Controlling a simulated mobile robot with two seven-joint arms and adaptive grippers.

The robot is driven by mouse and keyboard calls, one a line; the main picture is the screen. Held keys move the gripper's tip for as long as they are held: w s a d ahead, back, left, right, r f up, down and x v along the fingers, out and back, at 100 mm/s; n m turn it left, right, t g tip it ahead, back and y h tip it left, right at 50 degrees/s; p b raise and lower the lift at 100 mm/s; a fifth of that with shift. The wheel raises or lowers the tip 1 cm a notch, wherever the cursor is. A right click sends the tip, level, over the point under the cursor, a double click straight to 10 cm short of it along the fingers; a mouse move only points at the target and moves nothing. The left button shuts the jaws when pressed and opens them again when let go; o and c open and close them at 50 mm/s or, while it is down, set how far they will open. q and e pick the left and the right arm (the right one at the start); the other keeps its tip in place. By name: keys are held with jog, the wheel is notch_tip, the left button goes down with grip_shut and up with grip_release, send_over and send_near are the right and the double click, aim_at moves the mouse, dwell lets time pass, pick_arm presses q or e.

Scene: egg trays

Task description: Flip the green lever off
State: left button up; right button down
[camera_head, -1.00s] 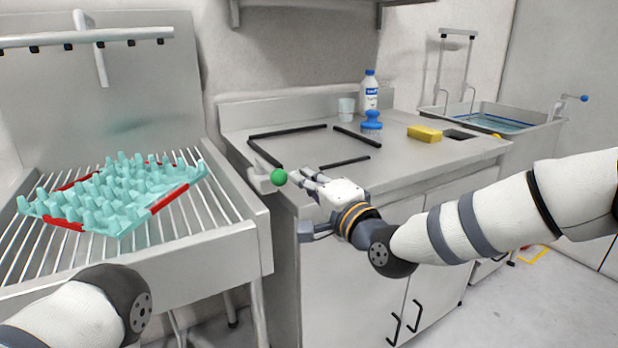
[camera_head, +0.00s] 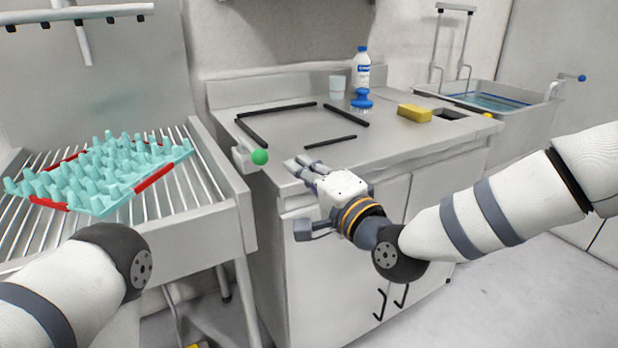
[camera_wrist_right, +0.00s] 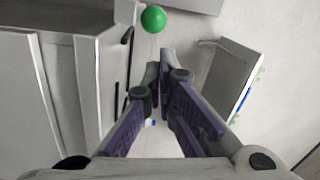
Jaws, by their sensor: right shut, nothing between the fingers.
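The green lever shows as a round green knob (camera_head: 260,157) on a grey mount at the left front corner of the counter. The knob also shows at the top of the right wrist view (camera_wrist_right: 153,19), beyond the fingertips. My right gripper (camera_head: 300,166) is just right of the knob, by the counter's front edge, with a small gap between them. Its fingers (camera_wrist_right: 163,66) come together at the tips and hold nothing. My left gripper is out of the picture; only part of the left arm shows.
A teal egg tray (camera_head: 112,203) with red edges lies on a wire rack (camera_head: 200,196) at left. The counter (camera_head: 270,140) carries black bars, a white bottle (camera_head: 361,72), a cup (camera_head: 337,88), a blue brush (camera_head: 361,100) and a yellow sponge (camera_head: 414,112). A sink (camera_head: 547,107) stands at right.

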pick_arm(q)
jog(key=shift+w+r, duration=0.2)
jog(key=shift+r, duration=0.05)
pick_arm(e)
jog(key=s, duration=0.4)
jog(key=shift+s+d+f, duration=0.15)
jog(key=shift+d+f, duration=0.05)
jog(key=shift+d, duration=0.1)
